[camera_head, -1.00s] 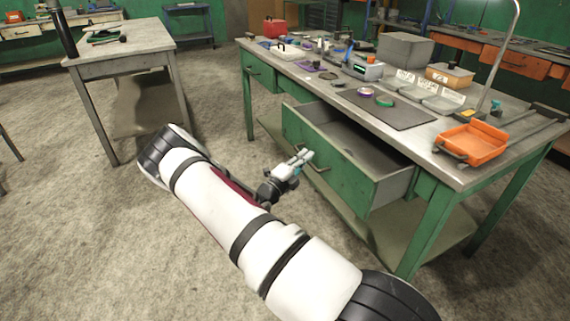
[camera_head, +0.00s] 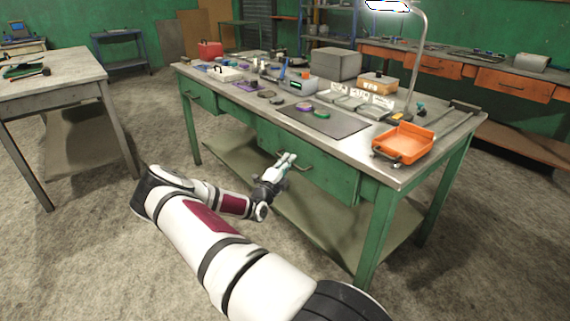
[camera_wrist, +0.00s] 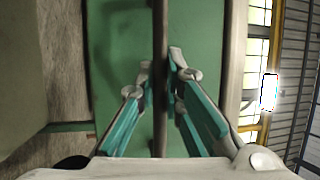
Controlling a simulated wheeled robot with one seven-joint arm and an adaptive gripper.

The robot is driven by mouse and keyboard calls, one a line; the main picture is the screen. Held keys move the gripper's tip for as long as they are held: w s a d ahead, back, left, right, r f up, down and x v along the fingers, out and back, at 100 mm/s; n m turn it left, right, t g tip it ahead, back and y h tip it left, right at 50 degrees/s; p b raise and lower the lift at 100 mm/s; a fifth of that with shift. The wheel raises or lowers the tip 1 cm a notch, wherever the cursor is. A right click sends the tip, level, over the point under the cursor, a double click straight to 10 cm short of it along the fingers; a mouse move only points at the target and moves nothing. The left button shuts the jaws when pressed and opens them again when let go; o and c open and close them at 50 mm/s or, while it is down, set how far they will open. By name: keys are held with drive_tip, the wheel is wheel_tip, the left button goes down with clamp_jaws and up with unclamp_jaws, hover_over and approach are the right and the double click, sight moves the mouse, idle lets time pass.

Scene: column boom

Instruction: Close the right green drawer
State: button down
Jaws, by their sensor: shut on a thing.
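The right green drawer (camera_head: 325,170) is in the front of the green workbench and looks flush with it, or nearly so. My gripper (camera_head: 288,158) is at the drawer's front, near its handle. In the wrist view, the drawer's green front (camera_wrist: 120,60) fills the middle, and the dark handle bar (camera_wrist: 161,50) runs up the picture between the fingers. My gripper (camera_wrist: 160,85) is shut on the handle.
The workbench top holds an orange tray (camera_head: 403,143), a dark mat (camera_head: 345,122), a grey box (camera_head: 336,64) and many small things. A lower shelf (camera_head: 310,215) lies under the drawer. Another table (camera_head: 60,68) stands at the left, with open floor between.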

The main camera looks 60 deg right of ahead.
drive_tip(key=shift+s+d, duration=0.15)
drive_tip(key=shift+d, duration=0.05)
drive_tip(key=c, duration=1.7)
unclamp_jaws()
drive_tip(key=shift+d, duration=0.1)
drive_tip(key=shift+a, duration=0.3)
drive_tip(key=v, duration=1.1)
drive_tip(key=shift+a+f, duration=0.15)
drive_tip(key=shift+a, duration=0.05)
